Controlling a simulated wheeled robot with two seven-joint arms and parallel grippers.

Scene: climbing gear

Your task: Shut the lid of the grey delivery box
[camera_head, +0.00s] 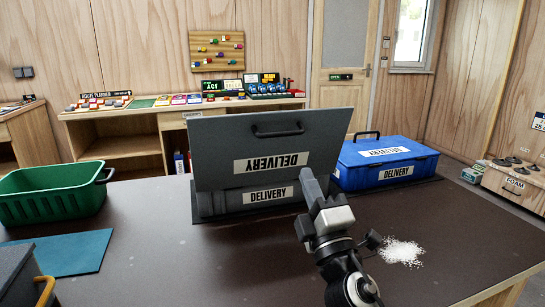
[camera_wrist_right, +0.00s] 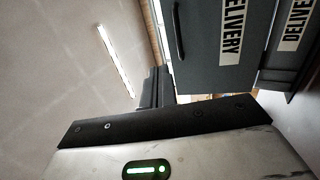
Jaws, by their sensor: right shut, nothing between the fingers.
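The grey delivery box (camera_head: 232,206) sits on the dark table. Its lid (camera_head: 222,137) stands raised along the near side, its outer face toward me, with a black handle near the top and an upside-down DELIVERY label. In the right wrist view the lid (camera_wrist_right: 208,65) shows at the upper right, with the box body (camera_wrist_right: 284,80) beside it. My right gripper (camera_head: 310,178) is shut and empty, in front of the lid's lower right part in the head view. Whether it touches the lid is unclear. The box's inside is hidden behind the lid. My left gripper is not in view.
A closed blue delivery box (camera_head: 365,176) stands right of the grey one. A green basket (camera_head: 50,203) and a teal mat (camera_head: 62,254) lie at the left. White powder (camera_head: 401,251) is spread right of my arm. The table's front middle is clear.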

